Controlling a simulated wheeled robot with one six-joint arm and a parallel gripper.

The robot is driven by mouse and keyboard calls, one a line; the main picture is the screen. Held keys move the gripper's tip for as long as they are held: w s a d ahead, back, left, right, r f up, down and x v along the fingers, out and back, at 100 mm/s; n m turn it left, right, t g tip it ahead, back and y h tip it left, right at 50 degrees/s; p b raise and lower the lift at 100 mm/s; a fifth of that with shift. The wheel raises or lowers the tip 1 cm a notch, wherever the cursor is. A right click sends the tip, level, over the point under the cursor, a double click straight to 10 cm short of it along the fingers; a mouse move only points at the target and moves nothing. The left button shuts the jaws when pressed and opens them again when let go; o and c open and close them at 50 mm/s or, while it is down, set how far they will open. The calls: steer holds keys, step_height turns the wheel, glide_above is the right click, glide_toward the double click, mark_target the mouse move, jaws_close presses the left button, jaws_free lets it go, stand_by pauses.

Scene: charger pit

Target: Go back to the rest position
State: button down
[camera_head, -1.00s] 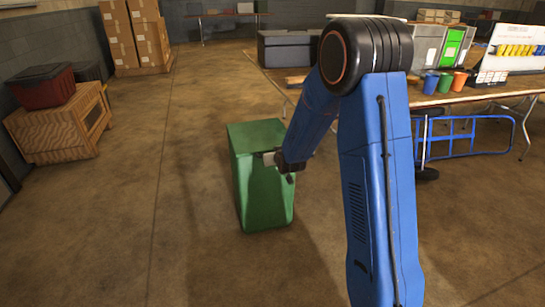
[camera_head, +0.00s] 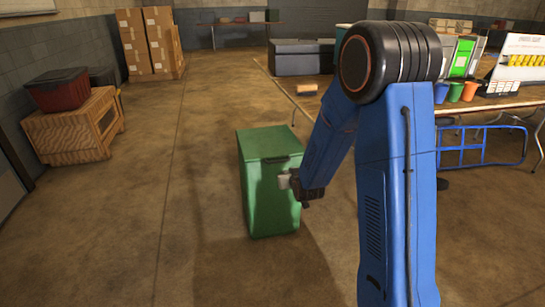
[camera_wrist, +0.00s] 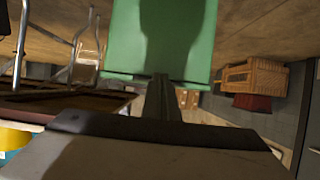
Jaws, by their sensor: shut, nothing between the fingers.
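My blue arm stands at the right of the head view and bends down to my gripper (camera_head: 284,181). The gripper overlaps the front of a green bin (camera_head: 269,160) in the picture; I cannot tell whether they touch. In the wrist view, which is upside down, my gripper (camera_wrist: 163,98) shows its fingers together with nothing held. The green bin (camera_wrist: 165,40) fills the top middle of that view, with a dark shadow on it.
A wooden crate (camera_head: 75,133) with a red box (camera_head: 58,90) on it stands at the left. Cardboard boxes (camera_head: 150,42) stand at the back. A table (camera_head: 480,106) with cups and a blue frame (camera_head: 480,148) below is at the right. Floor between crate and bin is clear.

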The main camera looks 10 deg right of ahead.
steer(key=s+r+g, duration=0.2)
steer(key=s+r, duration=0.5)
steer(key=s, duration=0.3)
steer(key=s+r+g, duration=0.2)
steer(key=s+r, duration=0.4)
steer(key=s, duration=0.3)
steer(key=s+r+g, duration=0.2)
steer(key=s, duration=1.2)
steer(key=s+r+g, duration=0.2)
steer(key=s, duration=1.2)
steer(key=shift+d+r, duration=0.25)
steer(key=shift+d, duration=0.1)
